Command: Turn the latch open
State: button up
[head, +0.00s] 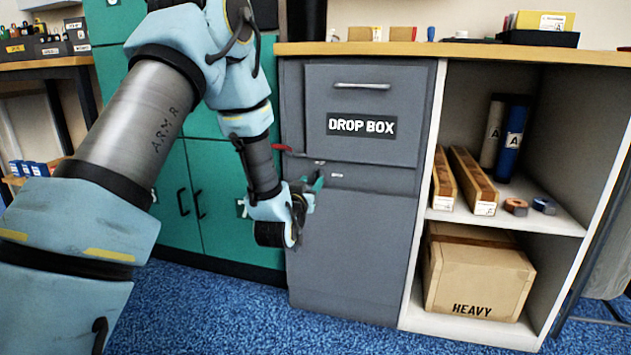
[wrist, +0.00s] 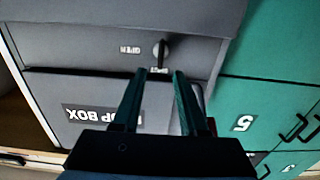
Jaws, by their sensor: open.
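The latch (wrist: 162,50) is a round knob with a dark lever on the grey drop box (head: 352,250). In the wrist view, which is upside down, its lever points down toward a small label that looks like SHUT (wrist: 158,71). The OPEN label (wrist: 130,50) is left of the knob. My gripper (head: 317,183) is in front of the box near the latch; it also shows in the wrist view (wrist: 158,74). Its fingers are apart with nothing between them, and the lever lines up with the gap. Contact cannot be told.
A drawer front marked DROP BOX (head: 361,102) is above the latch. Teal lockers (head: 220,200) stand close on the left. A white shelf unit (head: 412,280) with a HEAVY carton (head: 478,275) stands right. A small red part (head: 282,148) juts out near my gripper.

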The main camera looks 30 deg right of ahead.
aim_at(317, 174)
jog(key=x, duration=0.5)
jog(key=shift+b, duration=0.35)
grip_shut()
